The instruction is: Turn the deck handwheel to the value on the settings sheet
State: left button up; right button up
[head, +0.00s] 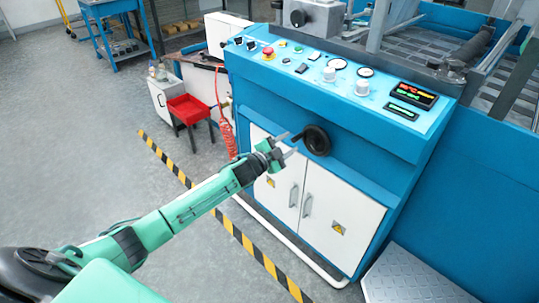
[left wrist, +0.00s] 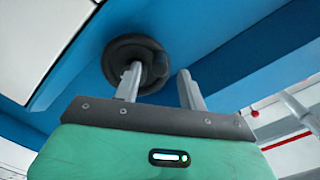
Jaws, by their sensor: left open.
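The black handwheel (head: 316,140) is on the front of the blue machine, just below its sloped control panel (head: 335,75). It also shows in the left wrist view (left wrist: 136,62), ahead of the fingers. My left gripper (head: 291,144) is open in front of the wheel and a little to its left in the head view. In the left wrist view, one finger of the left gripper (left wrist: 161,85) overlaps the wheel and the other is to its right. I cannot tell whether a finger touches the wheel. The settings sheet cannot be made out. My right gripper is not in view.
White cabinet doors (head: 300,195) with handles are below the wheel. A red stool-like bin (head: 190,112) and a coiled red hose (head: 226,130) are to the left. Yellow-black floor tape (head: 235,232) runs before the machine. A grey metal step (head: 420,278) is at lower right. Open floor is at left.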

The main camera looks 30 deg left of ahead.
pick_arm(q)
jog(key=v, duration=1)
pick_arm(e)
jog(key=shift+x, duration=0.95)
pick_arm(q)
jog(key=shift+w, duration=0.1)
